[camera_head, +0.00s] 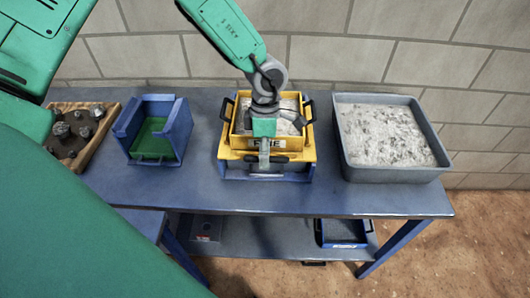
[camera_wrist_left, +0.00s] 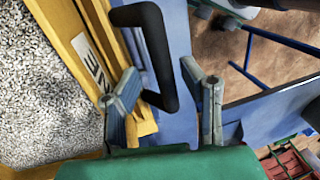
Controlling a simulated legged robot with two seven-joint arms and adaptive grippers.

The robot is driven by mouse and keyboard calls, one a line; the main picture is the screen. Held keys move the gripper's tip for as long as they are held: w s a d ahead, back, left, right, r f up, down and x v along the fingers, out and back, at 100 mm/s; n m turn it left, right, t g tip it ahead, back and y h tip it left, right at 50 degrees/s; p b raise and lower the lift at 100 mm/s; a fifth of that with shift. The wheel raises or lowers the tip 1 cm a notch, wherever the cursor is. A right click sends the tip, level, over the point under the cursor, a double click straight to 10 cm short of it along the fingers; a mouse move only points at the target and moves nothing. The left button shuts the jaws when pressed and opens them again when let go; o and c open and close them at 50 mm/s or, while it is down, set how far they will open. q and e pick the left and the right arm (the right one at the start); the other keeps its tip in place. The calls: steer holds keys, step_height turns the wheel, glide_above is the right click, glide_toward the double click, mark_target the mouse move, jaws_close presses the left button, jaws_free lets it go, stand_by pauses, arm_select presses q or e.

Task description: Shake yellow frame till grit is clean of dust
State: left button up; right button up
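The yellow frame (camera_head: 236,144), marked FINE, sits on the table over a blue tray (camera_head: 233,171). Pale grit (camera_head: 290,103) lies inside it; in the left wrist view the grit (camera_wrist_left: 40,90) is grey and speckled. My left gripper (camera_head: 264,152) is at the frame's front side and covers part of it. In the left wrist view its two fingers (camera_wrist_left: 165,108) stand apart. A black handle (camera_wrist_left: 165,60) at the frame's side reaches between them, and I see no finger closed on it. The left finger is close to the yellow rim (camera_wrist_left: 70,40). My right gripper is not seen.
A grey bin (camera_head: 395,174) of pale material stands to the right. A blue, green-floored tray (camera_head: 172,135) and a wooden tray (camera_head: 98,142) with dark rocks stand left. A brick wall (camera_head: 430,70) closes off the back. A blue bin (camera_head: 343,232) is on the lower shelf.

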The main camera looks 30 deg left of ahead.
arm_select(q)
steer(key=shift+d, duration=0.15)
steer(key=shift+d+r, duration=0.1)
steer(key=shift+d, duration=0.15)
jaws_close()
steer(key=shift+w+a+p, duration=0.4)
steer(key=shift+w+a, duration=0.4)
steer(key=shift+w, duration=0.35)
steer(key=shift+w+a, duration=0.1)
steer(key=shift+a, duration=0.05)
jaws_free()
steer(key=shift+r, duration=0.35)
steer(key=v, duration=1.1)
